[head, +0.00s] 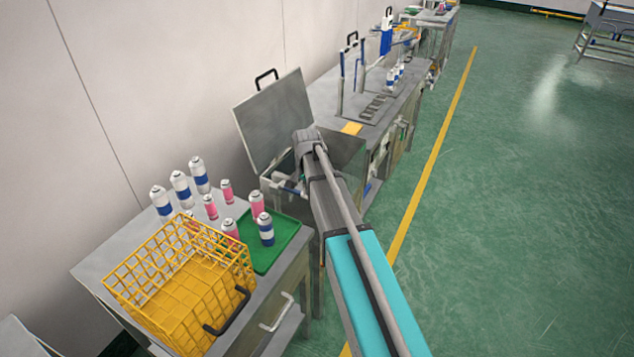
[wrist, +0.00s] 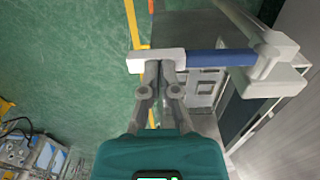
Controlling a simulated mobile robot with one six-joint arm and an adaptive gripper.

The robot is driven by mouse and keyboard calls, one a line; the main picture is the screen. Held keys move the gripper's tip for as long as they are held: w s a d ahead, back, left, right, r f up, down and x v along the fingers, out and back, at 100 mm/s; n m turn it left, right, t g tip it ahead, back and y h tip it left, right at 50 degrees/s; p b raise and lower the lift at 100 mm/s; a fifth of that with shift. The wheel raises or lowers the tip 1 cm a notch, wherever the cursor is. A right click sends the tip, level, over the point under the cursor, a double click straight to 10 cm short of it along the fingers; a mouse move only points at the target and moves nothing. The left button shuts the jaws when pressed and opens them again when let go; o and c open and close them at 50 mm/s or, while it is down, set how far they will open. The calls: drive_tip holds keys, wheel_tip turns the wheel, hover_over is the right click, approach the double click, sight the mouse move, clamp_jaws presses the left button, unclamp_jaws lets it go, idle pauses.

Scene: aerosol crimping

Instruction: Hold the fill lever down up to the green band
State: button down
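In the wrist view a lever-like bar with a blue sleeve (wrist: 220,58) and a white end block (wrist: 138,62) runs across the top to a white pivot piece (wrist: 278,50). My gripper (wrist: 160,66) has its fingertips close together over the white end block, shut with nothing seen between them. I cannot tell whether they touch the block. In the head view my arm hides the gripper, and a small blue-and-white part (head: 290,188) shows left of the arm. No green band can be made out clearly.
A grey hinged lid (head: 273,118) stands raised behind my arm. A yellow wire basket (head: 180,285), a green tray (head: 285,232) and several cans stand on the near table. Further benches with cans (head: 391,78) line the wall.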

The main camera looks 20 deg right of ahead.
drive_tip(key=shift+f+b, duration=1.35)
drive_tip(key=shift+f, duration=0.1)
drive_tip(key=shift+r, duration=0.1)
idle(6.4)
